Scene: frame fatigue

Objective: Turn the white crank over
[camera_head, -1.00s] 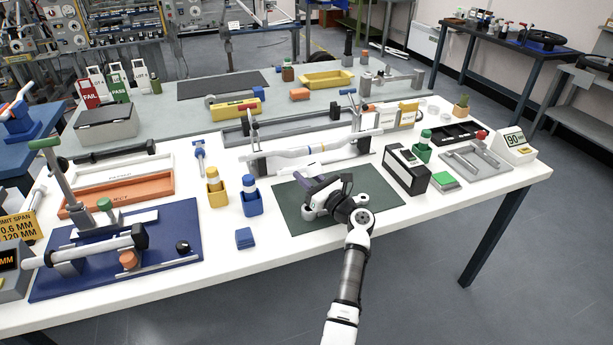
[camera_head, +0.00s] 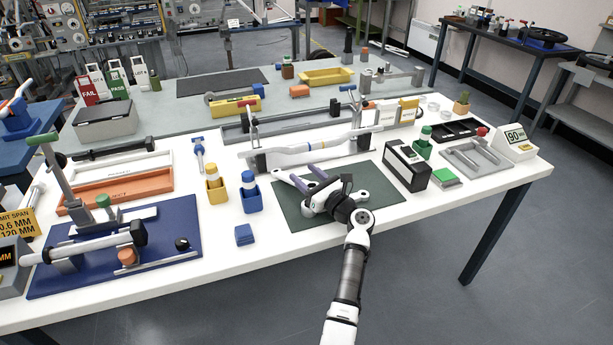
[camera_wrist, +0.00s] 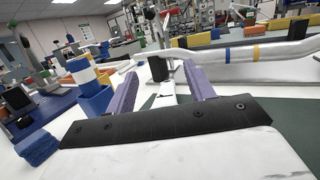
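The white crank (camera_head: 285,177) appears to lie on the dark green mat (camera_head: 378,202), partly hidden under my gripper. Its pale end shows past the fingers on the left. My gripper (camera_head: 303,174) is low over the mat with its two purple fingers apart. In the wrist view the fingers (camera_wrist: 159,75) stand open on either side of a narrow whitish bar (camera_wrist: 166,94), which seems to be part of the crank. I cannot tell whether either finger touches it. Nothing is visibly gripped.
A silver-white tube (camera_head: 300,154) with blue and yellow bands rests in a fixture behind the mat. A blue holder (camera_head: 250,200) with a white-and-blue bottle and a blue block (camera_head: 244,235) stand left. A black-and-white box (camera_head: 408,167) stands right of the mat.

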